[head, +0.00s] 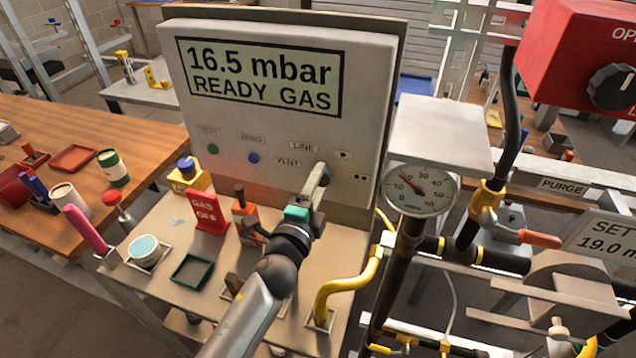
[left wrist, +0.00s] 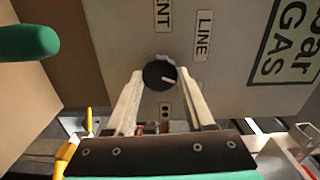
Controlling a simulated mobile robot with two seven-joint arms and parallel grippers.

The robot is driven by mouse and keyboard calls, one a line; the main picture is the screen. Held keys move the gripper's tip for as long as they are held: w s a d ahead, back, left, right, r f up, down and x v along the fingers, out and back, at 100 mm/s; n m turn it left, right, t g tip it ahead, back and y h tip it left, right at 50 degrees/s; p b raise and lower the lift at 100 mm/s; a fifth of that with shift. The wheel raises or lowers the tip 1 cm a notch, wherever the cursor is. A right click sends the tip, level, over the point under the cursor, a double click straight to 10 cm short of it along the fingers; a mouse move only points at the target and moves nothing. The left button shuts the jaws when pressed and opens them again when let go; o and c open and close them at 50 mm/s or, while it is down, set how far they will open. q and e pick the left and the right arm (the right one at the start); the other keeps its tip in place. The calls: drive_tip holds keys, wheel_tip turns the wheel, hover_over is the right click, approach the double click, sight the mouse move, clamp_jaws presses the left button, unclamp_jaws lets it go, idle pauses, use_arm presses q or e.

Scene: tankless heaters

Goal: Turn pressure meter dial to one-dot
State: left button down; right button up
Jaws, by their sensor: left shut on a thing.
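The pressure meter (head: 285,100) is a grey panel whose screen reads 16.5 mbar, READY GAS. Its black round dial (left wrist: 157,70) sits between the two pale fingers of my left gripper (left wrist: 160,84) in the left wrist view, with its white mark pointing right, slightly down. In the head view my left gripper (head: 322,172) reaches the panel and hides the dial. Labels VENT (head: 287,162), LINE (head: 303,147), one-dot (head: 344,155) and two-dot (head: 360,177) surround it. In the wrist view the two-dot label (left wrist: 165,111) shows between the fingers; the one-dot label is not visible. My right gripper is not in view.
A red box (head: 570,60) is at upper right.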

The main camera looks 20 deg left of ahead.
use_arm(q)
drive_tip(key=shift+c, duration=1.3)
unclamp_jaws()
drive_tip(key=shift+s, duration=0.1)
drive_tip(key=s+b, duration=0.2)
drive_tip(key=s, duration=1.3)
drive_tip(key=shift+a, duration=0.25)
